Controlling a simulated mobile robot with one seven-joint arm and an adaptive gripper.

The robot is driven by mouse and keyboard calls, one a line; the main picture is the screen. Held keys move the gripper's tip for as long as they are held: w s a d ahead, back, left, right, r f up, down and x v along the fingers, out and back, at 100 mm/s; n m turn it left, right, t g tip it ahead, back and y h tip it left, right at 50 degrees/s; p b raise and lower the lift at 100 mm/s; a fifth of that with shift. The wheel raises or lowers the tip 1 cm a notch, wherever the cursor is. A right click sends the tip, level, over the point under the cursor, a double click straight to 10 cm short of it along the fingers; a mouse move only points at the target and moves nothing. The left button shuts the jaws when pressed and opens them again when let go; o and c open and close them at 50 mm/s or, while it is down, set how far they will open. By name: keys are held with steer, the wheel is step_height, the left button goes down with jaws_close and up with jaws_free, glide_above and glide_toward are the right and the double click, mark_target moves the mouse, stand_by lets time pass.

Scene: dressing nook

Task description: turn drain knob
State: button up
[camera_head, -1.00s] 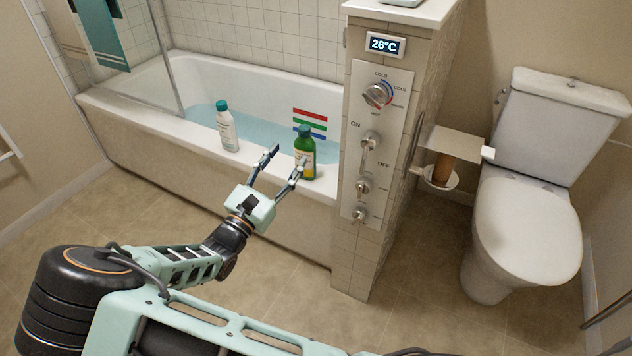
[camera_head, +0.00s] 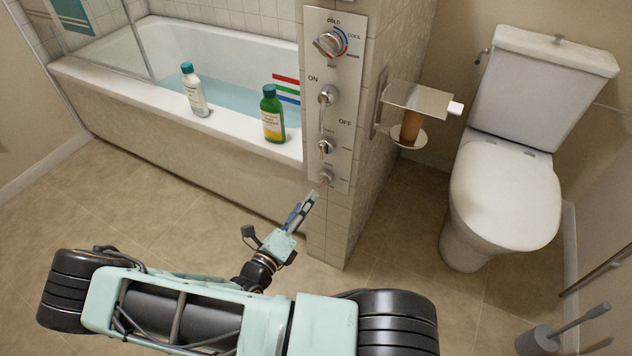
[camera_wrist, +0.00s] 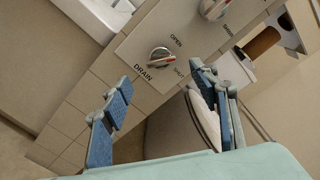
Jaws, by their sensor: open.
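The drain knob (camera_wrist: 160,57) is a small metal knob with a red mark on a pale panel. In the head view the drain knob (camera_head: 326,177) is lowest on the control panel (camera_head: 343,60). My gripper (camera_wrist: 158,80) is open and empty, its blue-padded fingers spread to either side below the knob, apart from it. In the head view my gripper (camera_head: 280,213) is below and left of the knob.
Above are another knob (camera_wrist: 213,8), a lever and a temperature dial (camera_head: 329,44). A white bottle (camera_head: 195,90) and a green bottle (camera_head: 272,115) stand on the bathtub rim (camera_head: 230,137). A paper holder (camera_head: 420,96) juts out at right, near the toilet (camera_head: 505,200).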

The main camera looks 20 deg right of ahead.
mark_target(320, 183)
steer(key=b+x, duration=0.2)
steer(key=x, duration=0.8)
steer(key=shift+c, duration=0.6)
steer(key=c, duration=1.1)
